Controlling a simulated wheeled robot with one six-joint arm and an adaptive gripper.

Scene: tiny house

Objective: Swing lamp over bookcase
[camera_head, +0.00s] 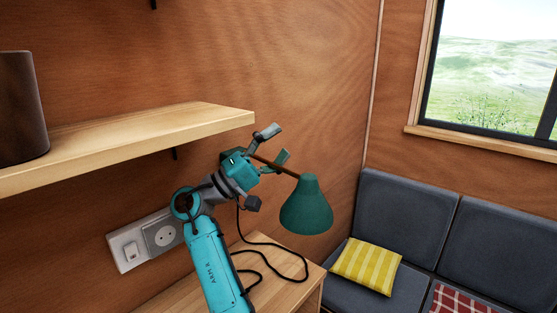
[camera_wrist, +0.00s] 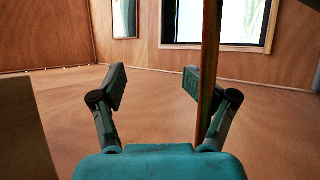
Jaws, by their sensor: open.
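The lamp has a green cone shade (camera_head: 306,209), which hangs with its opening down over the right part of a low wooden top (camera_head: 275,263), likely the bookcase. A thin brown lamp arm (camera_head: 286,171) runs from the shade up behind my gripper (camera_head: 275,143). My gripper is open beside the wall, above and left of the shade. In the wrist view the brown lamp arm (camera_wrist: 210,60) stands upright at the right finger of my gripper (camera_wrist: 153,87). I cannot tell whether they touch. The lamp's wall mount is hidden.
A wooden wall shelf (camera_head: 130,132) with a dark pot (camera_head: 20,105) lies left of my gripper. A socket plate (camera_head: 143,243) and a black cable (camera_head: 305,265) are below. A dark sofa (camera_head: 405,215) with cushions stands right, under a window (camera_head: 490,65).

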